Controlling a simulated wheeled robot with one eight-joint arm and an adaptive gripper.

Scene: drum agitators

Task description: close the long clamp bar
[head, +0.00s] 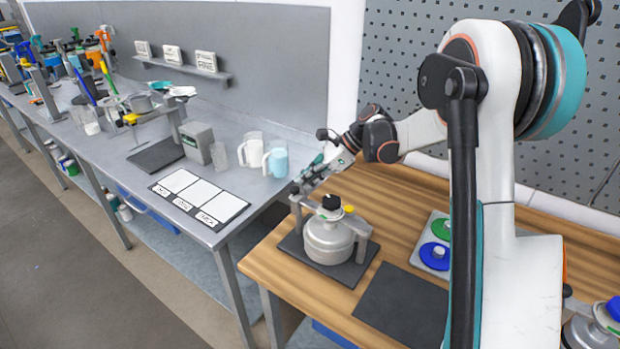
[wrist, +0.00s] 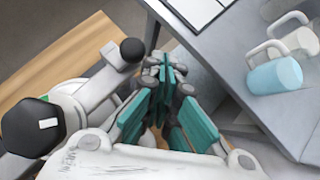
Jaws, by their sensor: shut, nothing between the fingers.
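A silver drum (head: 328,240) stands on a black mat on the wooden bench in the head view. A grey clamp frame spans its top, with a black knob (head: 330,202) in the middle. In the wrist view a pale grey bar (wrist: 98,75), which looks like the long clamp bar, runs from near a large black knob (wrist: 32,127) to a small black ball (wrist: 132,50). My gripper (head: 305,180) is shut and empty, above the drum's left side. In the wrist view its teal fingers (wrist: 165,68) meet just right of the ball. I cannot tell whether they touch it.
A grey metal bench (head: 228,225) with labelled white cards and mugs (head: 276,162) adjoins on the left. An empty dark mat (head: 400,303) lies right of the drum. A tray (head: 424,262) holding green and blue discs is behind it. A pegboard wall stands at the back.

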